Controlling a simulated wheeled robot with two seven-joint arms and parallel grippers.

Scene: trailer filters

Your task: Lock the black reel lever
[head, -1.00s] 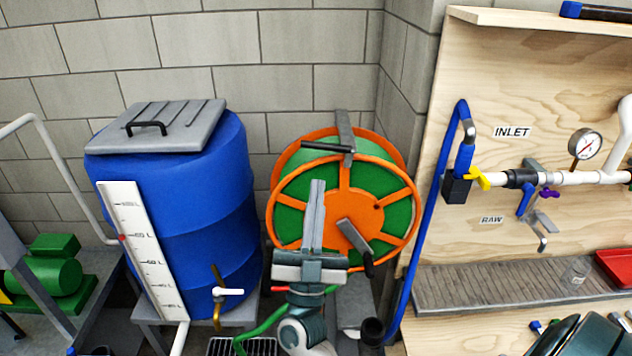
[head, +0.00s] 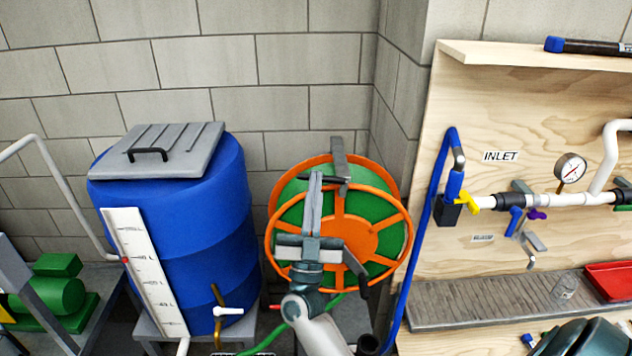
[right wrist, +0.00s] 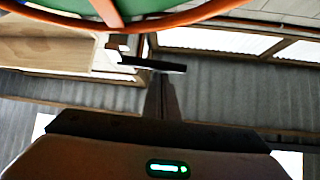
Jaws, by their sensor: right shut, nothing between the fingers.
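The green and orange hose reel (head: 385,232) stands against the block wall, right of the blue barrel. A grey bracket (head: 338,150) rises at its top, with the black reel lever (head: 343,180) lying across near it. My right gripper (head: 316,178) is shut and empty, its fingers pointing up in front of the reel. In the head view the fingers cover the left part of the lever; contact cannot be told. In the right wrist view the black lever (right wrist: 152,65) lies just beyond the fingers, below the orange rim.
A crank handle (head: 357,270) sticks out from the reel's front, right of my right gripper. The blue barrel (head: 185,235) stands close on the left. A blue hose (head: 425,230) and the wooden pipe board (head: 500,105) are on the right.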

